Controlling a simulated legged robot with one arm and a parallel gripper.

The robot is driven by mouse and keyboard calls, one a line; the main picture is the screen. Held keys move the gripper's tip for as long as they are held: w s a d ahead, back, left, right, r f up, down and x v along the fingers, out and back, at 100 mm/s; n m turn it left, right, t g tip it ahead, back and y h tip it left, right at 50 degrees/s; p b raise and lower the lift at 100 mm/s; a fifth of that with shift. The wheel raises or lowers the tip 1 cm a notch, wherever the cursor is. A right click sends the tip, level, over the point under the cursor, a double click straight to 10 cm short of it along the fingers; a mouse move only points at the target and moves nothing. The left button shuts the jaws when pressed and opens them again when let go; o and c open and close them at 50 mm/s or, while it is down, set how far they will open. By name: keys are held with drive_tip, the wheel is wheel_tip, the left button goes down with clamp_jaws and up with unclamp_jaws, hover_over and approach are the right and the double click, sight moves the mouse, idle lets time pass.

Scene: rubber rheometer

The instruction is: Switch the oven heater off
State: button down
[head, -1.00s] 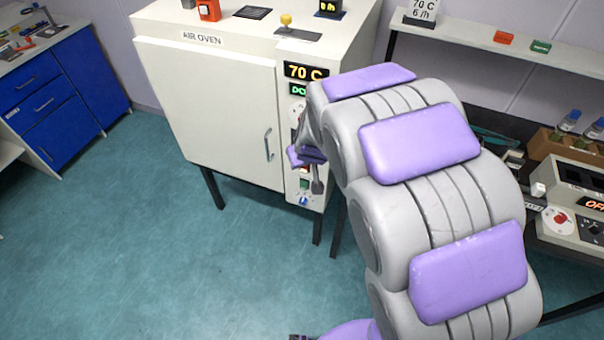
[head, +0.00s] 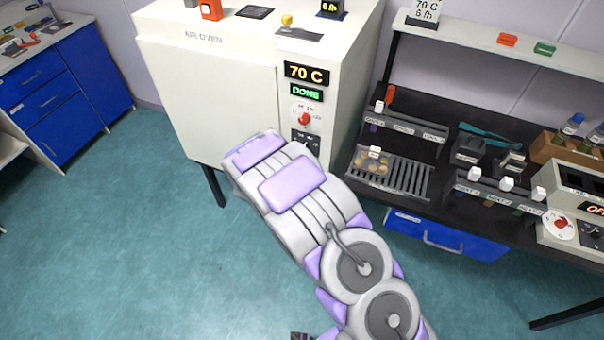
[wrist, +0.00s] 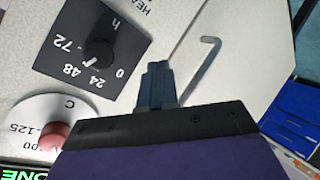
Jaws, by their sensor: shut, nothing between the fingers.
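The white air oven (head: 205,95) stands at the back, its door closed. Its display (head: 306,73) reads 70 C and a green one (head: 306,94) reads DONE. Below are a red temperature knob (head: 305,118) and a black hour dial (head: 304,140), partly covered by my arm. In the wrist view my gripper (wrist: 156,72) is shut and empty, in front of the oven face beside the hour dial (wrist: 92,56). The start of a label, "HEA" (wrist: 133,5), shows at the top edge there. The heater switch itself is not visible; in the head view my arm hides the lower panel and my gripper.
The grey door handle (wrist: 211,48) is right of my gripper in the wrist view. Blue cabinets (head: 60,90) stand left. The floor (head: 140,240) in front is clear.

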drive_tip(key=s+d+f+n+t+h, duration=0.1)
drive_tip(key=s+f+n+t+h, duration=0.4)
drive_tip(key=s+f, duration=0.7)
drive_tip(key=shift+s+d+n+t+p, duration=0.25)
drive_tip(key=shift+s+n+t+p, duration=0.05)
drive_tip(key=shift+n+t, duration=0.1)
drive_tip(key=shift+w+f, duration=0.1)
drive_tip(key=b+x, duration=0.4)
drive_tip(key=x, duration=0.9)
drive_tip(key=shift+w+d, duration=0.25)
drive_tip(key=shift+w, duration=0.1)
